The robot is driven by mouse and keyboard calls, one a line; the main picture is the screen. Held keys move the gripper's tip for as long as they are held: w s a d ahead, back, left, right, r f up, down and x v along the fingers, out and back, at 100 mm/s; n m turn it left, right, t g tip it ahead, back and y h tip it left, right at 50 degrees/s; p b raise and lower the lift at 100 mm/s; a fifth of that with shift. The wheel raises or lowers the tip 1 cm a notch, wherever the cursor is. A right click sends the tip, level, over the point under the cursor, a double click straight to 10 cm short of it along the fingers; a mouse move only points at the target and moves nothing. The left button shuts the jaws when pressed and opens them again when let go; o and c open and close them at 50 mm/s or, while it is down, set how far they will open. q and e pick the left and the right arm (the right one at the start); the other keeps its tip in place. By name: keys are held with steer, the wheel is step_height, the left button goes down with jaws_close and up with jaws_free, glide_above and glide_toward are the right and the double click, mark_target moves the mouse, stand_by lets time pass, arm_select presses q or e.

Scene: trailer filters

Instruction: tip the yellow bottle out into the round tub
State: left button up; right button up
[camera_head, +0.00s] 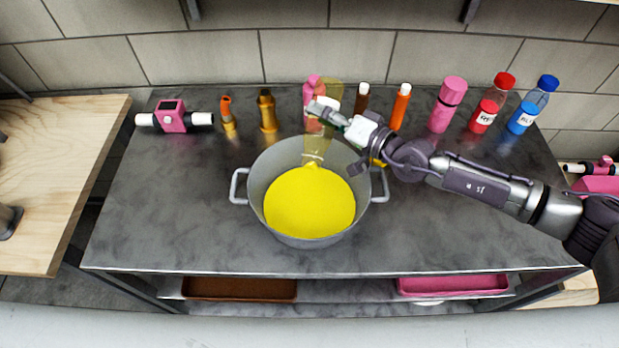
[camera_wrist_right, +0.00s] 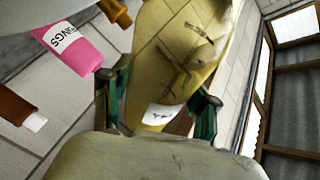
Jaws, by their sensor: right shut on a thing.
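The yellow bottle (camera_head: 320,143) is see-through with a pale label. My right gripper (camera_head: 328,114) is shut on it and holds it upside down above the back of the round tub. The bottle's neck points down into the tub. The round tub (camera_head: 262,166) is a grey metal pot with two side handles. A yellow liquid pool (camera_head: 310,205) covers its bottom. In the right wrist view the bottle (camera_wrist_right: 168,60) sits between the two fingers of my right gripper (camera_wrist_right: 155,98). I cannot tell whether liquid is still running out. My left gripper is not in view.
The tub stands on a dark worktop (camera_head: 150,210). Along its back stand a pink device (camera_head: 172,118), brass fittings (camera_head: 267,112), a pink bottle (camera_head: 445,106), a red-capped bottle (camera_head: 490,106) and a blue-capped bottle (camera_head: 530,108). The worktop's front left is clear.

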steer(key=shift+s+a+r+n+t+y+p, duration=0.2)
steer(key=shift+s+r+n+p, duration=0.2)
steer(key=shift+s+r+n, duration=0.15)
steer(key=shift+s+a+r+n+t+y+p, duration=0.1)
steer(key=shift+s+r+n+y+p, duration=0.2)
steer(key=shift+n, duration=0.35)
stand_by(0.8)
stand_by(0.8)
